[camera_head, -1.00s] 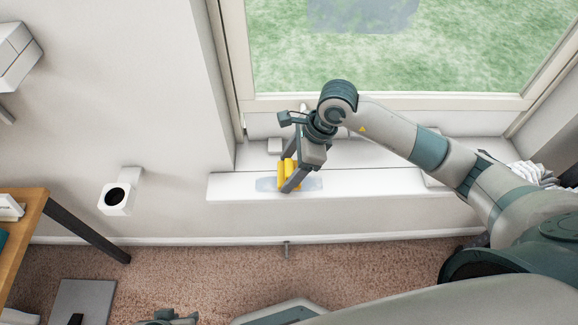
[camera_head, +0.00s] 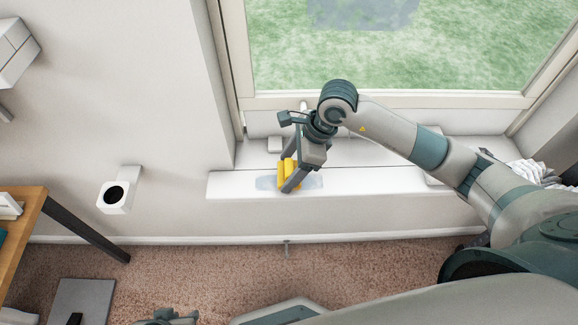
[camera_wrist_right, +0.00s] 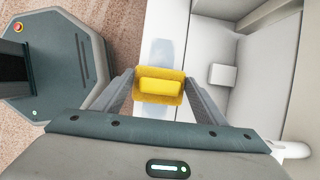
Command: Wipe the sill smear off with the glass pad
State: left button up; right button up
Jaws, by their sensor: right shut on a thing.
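The glass pad (camera_head: 288,172) is a yellow block on the white window sill (camera_head: 390,183), near its left end. My right gripper (camera_head: 287,177) is shut on it, one finger on each side. In the right wrist view the pad (camera_wrist_right: 160,87) sits between the fingers, over the sill. The sill smear (camera_head: 311,182) is a pale blue-grey patch showing on both sides of the pad; its middle is hidden. It also shows beyond the pad in the right wrist view (camera_wrist_right: 163,50). My left gripper (camera_head: 170,316) is only partly in view at the bottom edge, its fingers unclear.
A small white block (camera_head: 274,145) stands at the back of the sill near the window frame. A white striped bundle (camera_head: 533,172) lies at the sill's right end. A wooden table (camera_head: 25,225) stands at the far left. The sill's front right part looks clear.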

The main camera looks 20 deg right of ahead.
jog(key=shift+f+b, duration=1.2)
jog(key=shift+f, duration=0.25)
jog(key=shift+r, duration=0.1)
jog(key=shift+w+a+b, duration=0.15)
jog(key=shift+w+a, duration=0.15)
jog(key=shift+a, duration=0.8)
jog(key=shift+w+a+b, duration=0.15)
jog(key=shift+w+a, duration=0.2)
jog(key=shift+a, duration=0.8)
jog(key=shift+w+a+b, duration=0.15)
jog(key=shift+w+a, duration=0.15)
jog(key=shift+a, duration=0.8)
jog(key=shift+d, duration=0.1)
jog(key=shift+s+d+b, duration=0.15)
jog(key=shift+s+d, duration=0.15)
jog(key=shift+d, duration=0.6)
jog(key=shift+s+d+b, duration=0.1)
jog(key=shift+s+d, duration=0.15)
jog(key=shift+d, duration=0.7)
jog(key=shift+s+d+b, duration=0.15)
jog(key=shift+s+d, duration=0.15)
jog(key=shift+d, duration=0.6)
jog(key=shift+s+d+b, duration=0.35)
jog(key=shift+d, duration=0.95)
jog(key=shift+s+d+b, duration=0.3)
jog(key=shift+s+d, duration=0.1)
jog(key=shift+d, duration=0.95)
jog(key=shift+s+d+b, duration=0.35)
jog(key=shift+d, duration=0.95)
